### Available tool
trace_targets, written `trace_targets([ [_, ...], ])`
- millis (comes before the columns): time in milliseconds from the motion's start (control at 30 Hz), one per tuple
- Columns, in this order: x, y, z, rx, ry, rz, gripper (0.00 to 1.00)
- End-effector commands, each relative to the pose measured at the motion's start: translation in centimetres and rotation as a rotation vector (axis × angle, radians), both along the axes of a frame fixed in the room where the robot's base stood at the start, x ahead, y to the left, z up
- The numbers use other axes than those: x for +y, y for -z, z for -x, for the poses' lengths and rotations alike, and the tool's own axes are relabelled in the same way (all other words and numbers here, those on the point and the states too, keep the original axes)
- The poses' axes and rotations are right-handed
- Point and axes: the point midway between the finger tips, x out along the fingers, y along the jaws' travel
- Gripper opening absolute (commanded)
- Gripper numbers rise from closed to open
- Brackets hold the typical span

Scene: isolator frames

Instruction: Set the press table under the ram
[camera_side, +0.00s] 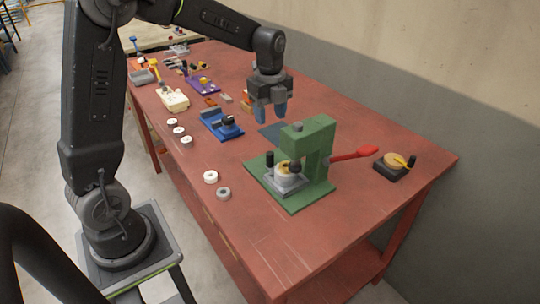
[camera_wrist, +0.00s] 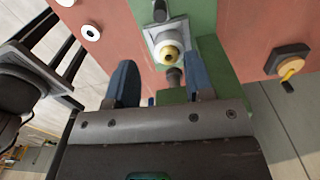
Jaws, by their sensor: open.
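The green press (camera_side: 318,145) stands on its green base at the near right of the bench, with a red lever sticking out to the right. Its grey square press table (camera_side: 288,184) bears a pale yellow round piece (camera_side: 284,171). A black upright knob (camera_side: 269,159) stands at the table's left edge. The dark ram (camera_side: 295,166) is close to the piece; exact alignment is unclear. The wrist view shows the table (camera_wrist: 152,36), knob (camera_wrist: 159,11) and piece (camera_wrist: 169,51), with the ram (camera_wrist: 174,77) nearer me. My gripper (camera_side: 269,114) is open and empty, above and behind the press.
A black block with a yellow-handled round part (camera_side: 393,163) sits right of the press. A blue fixture (camera_side: 221,124) and several white rings lie to the left. A purple fixture (camera_side: 203,86) and other small parts are farther back. The bench's front right is clear.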

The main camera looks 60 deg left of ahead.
Motion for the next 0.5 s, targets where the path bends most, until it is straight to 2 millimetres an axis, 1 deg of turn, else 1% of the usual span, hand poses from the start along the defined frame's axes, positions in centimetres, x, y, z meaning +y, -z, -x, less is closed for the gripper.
trace_targets([
  [33,0.0,0.1,0.0,0.0,0.063,0.0,0.48],
  [100,0.0,0.1,0.0,0.0,0.128,0.0,0.48],
  [267,0.0,0.7,0.0,0.001,0.182,0.0,0.48],
  [367,0.0,1.8,0.0,0.003,0.182,0.001,0.48],
  [500,0.0,4.4,0.1,0.005,0.181,0.002,0.48],
])
